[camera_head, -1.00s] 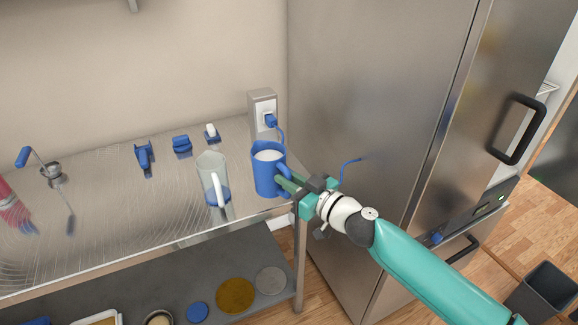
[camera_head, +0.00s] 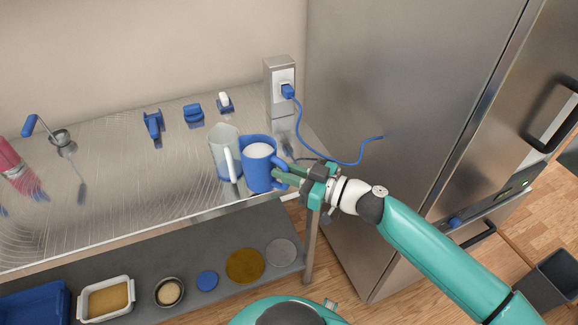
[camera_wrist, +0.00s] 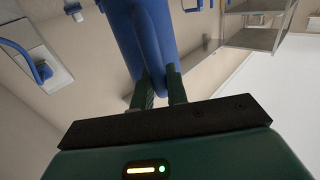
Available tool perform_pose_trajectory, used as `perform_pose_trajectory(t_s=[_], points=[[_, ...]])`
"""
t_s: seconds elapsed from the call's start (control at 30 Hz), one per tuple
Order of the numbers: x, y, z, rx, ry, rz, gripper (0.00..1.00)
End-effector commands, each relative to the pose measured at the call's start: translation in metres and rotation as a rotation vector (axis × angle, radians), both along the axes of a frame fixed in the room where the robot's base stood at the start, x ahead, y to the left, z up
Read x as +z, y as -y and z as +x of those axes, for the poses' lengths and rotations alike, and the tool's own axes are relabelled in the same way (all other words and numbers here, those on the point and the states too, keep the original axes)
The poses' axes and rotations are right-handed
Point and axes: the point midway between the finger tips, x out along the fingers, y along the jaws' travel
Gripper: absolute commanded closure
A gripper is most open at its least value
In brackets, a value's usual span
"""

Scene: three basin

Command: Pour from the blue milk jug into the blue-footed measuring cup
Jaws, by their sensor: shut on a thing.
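The blue milk jug (camera_head: 258,174) has white milk showing inside and stands upright or nearly so in the head view. My gripper (camera_head: 283,177) is shut on its handle from the right. In the wrist view the jug (camera_wrist: 150,35) rises between my gripper's fingers (camera_wrist: 160,92). The clear measuring cup (camera_head: 221,141) with a white handle stands on the steel counter just left of the jug. I cannot tell whether the two touch.
A socket post (camera_head: 281,80) with a blue plug and cord stands behind the jug. A steel fridge (camera_head: 390,100) is to the right. Blue items (camera_head: 153,124) lie along the counter's (camera_head: 120,185) back. A lower shelf (camera_head: 225,235) holds dishes and discs.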

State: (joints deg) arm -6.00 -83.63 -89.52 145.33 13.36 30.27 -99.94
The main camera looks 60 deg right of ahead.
Motion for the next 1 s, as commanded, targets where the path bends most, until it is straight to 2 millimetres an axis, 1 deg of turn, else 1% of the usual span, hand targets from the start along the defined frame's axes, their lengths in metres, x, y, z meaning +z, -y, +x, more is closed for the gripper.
perform_pose_trajectory(t_s=[0.33, 0.63, 1.0], points=[[-0.001, -0.001, -0.002, -0.013, 0.006, -0.005, 1.00], [0.013, 0.000, 0.006, -0.010, -0.098, 0.008, 1.00], [0.013, 0.002, 0.006, -0.011, -0.090, 0.011, 1.00]])
